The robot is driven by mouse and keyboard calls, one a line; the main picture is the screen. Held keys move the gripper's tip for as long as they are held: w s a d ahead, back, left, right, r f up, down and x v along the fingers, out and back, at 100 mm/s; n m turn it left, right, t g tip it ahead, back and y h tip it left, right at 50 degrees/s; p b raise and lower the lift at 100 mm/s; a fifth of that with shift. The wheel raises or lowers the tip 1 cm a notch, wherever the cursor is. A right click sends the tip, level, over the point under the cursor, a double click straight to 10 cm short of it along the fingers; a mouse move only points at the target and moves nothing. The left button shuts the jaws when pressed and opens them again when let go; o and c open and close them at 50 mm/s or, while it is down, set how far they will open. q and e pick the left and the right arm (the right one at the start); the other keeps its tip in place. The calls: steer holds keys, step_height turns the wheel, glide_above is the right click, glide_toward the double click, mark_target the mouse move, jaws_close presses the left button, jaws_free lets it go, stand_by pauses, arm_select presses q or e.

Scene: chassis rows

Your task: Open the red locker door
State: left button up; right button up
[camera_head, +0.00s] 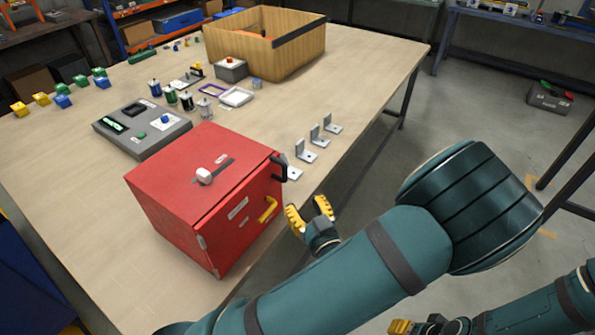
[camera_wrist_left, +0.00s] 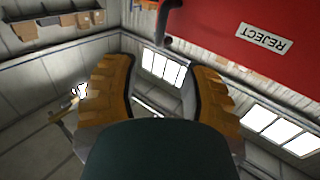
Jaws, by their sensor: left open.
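The red locker (camera_head: 205,190) stands on the table's near edge, with a white knob and slot on top. Its door (camera_head: 236,238) looks shut and bears a yellow handle (camera_head: 268,209), a dark hook-shaped part (camera_head: 279,168) and pale labels. My left gripper (camera_head: 308,210) is open and empty, just right of the yellow handle and apart from it. In the left wrist view the open fingers (camera_wrist_left: 160,90) have nothing between them; a red face with a REJECT label (camera_wrist_left: 264,38) is at upper right. My right gripper (camera_head: 415,326) is cut off at the bottom edge.
Several grey metal brackets (camera_head: 307,153) stand along the table edge behind the locker. A grey control box (camera_head: 141,127), small parts and a wooden crate (camera_head: 226,45) lie farther back on the table (camera_head: 75,200). Open floor lies to the right.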

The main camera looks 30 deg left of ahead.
mark_target(286, 173)
arm_select(q)
steer(key=x, duration=1.3)
steer(key=shift+f, duration=0.1)
jaws_close()
